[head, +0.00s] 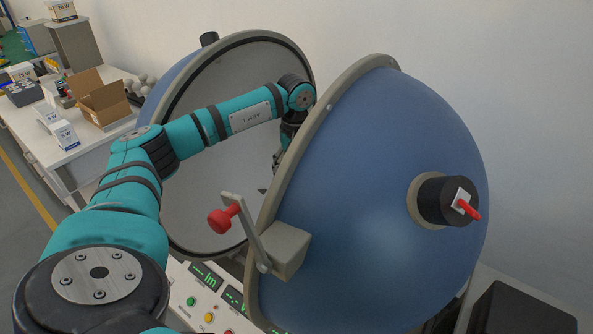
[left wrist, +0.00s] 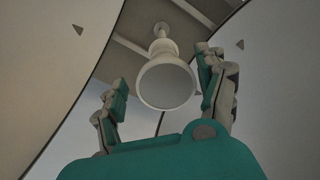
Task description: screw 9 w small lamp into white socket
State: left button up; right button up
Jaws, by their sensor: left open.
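A small lamp with a round, pale face (left wrist: 166,84) shows in the middle of the left wrist view. Its narrower end points to a white socket (left wrist: 161,47) on a post behind it. The lamp appears seated in line with the socket, but I cannot tell how deep its thread sits. My left gripper (left wrist: 162,78) is open, with one finger on each side of the lamp and visible gaps to both. In the head view my left gripper (head: 277,165) is inside the opened sphere, partly hidden by the near half's rim. My right gripper is not in view.
The near blue half-sphere (head: 380,190) and the far half-sphere (head: 200,190) stand close around my left arm. A crank with a red knob (head: 222,219) sits on the near half. A table (head: 85,160) at left holds an open carton (head: 105,103) and small boxes (head: 64,134).

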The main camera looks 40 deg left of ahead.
pick_arm(q)
jog(key=n, duration=0.5)
jog(key=shift+a+p, duration=0.15)
jog(key=shift+p, duration=0.2)
jog(key=n, duration=0.3)
jog(key=n+p, duration=0.1)
jog(key=n, duration=0.2)
jog(key=shift+w+a, duration=0.15)
jog(key=n, duration=0.3)
jog(key=n+p, duration=0.1)
jog(key=n, duration=0.2)
jog(key=shift+w+a, duration=0.1)
jog(key=shift+a, duration=0.1)
jog(key=n, duration=0.3)
jog(key=shift+n+p, duration=0.3)
jog(key=shift+n, duration=0.2)
jog(key=shift+a, duration=0.1)
